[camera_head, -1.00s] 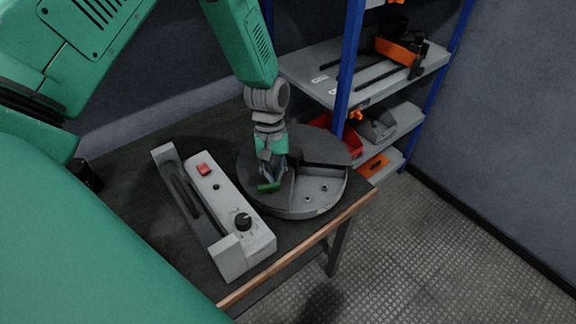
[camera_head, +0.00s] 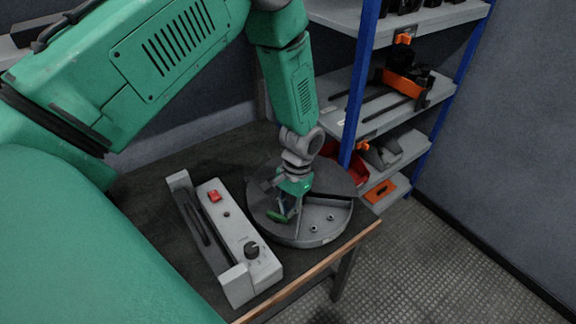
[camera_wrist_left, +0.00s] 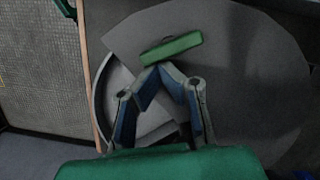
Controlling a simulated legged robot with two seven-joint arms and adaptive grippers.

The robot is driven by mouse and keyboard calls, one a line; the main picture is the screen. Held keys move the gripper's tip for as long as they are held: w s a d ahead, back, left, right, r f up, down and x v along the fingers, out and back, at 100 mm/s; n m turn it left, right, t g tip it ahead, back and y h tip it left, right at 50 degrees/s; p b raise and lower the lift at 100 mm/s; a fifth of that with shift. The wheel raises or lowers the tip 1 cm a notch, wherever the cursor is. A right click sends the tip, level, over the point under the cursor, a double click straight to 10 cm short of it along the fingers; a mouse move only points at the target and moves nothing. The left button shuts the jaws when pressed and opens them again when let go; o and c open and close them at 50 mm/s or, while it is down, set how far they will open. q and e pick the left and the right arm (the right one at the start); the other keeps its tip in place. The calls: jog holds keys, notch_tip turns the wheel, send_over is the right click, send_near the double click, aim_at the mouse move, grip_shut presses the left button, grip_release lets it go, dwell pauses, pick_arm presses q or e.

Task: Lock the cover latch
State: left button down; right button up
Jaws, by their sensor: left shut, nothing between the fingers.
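The round grey capacitor bank (camera_head: 270,228) stands on the dark table. Its dark cover (camera_head: 335,180) lies over much of the top, and an open sector at the front right shows small bolts. The green latch (camera_head: 279,216) sits on the cover; it also shows in the left wrist view (camera_wrist_left: 171,49) as a green bar. My left gripper (camera_head: 284,209) points down at the latch. In the left wrist view the fingertips (camera_wrist_left: 160,68) are together, just beside the latch; whether they touch it I cannot tell. My right gripper is not in view.
A grey control box (camera_head: 237,240) with a red switch (camera_head: 214,196) and a black knob (camera_head: 251,250) stands left of the bank. A blue-framed shelf (camera_head: 362,90) stands behind right. The table's wooden edge (camera_head: 310,275) is in front.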

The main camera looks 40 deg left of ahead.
pick_arm(q)
jog(key=shift+s+d+m+y+p, duration=0.15)
jog(key=shift+m+p, duration=0.05)
jog(key=shift+m, duration=0.45)
jog(key=shift+s+d+m+y+p, duration=0.1)
jog(key=shift+d+m+y+p, duration=0.1)
jog(key=shift+m, duration=0.45)
jog(key=shift+s+a, duration=0.1)
jog(key=shift+a, duration=0.1)
jog(key=shift+s+a+p, duration=0.3)
jog(key=shift+a, duration=0.15)
jog(key=shift+s, duration=0.1)
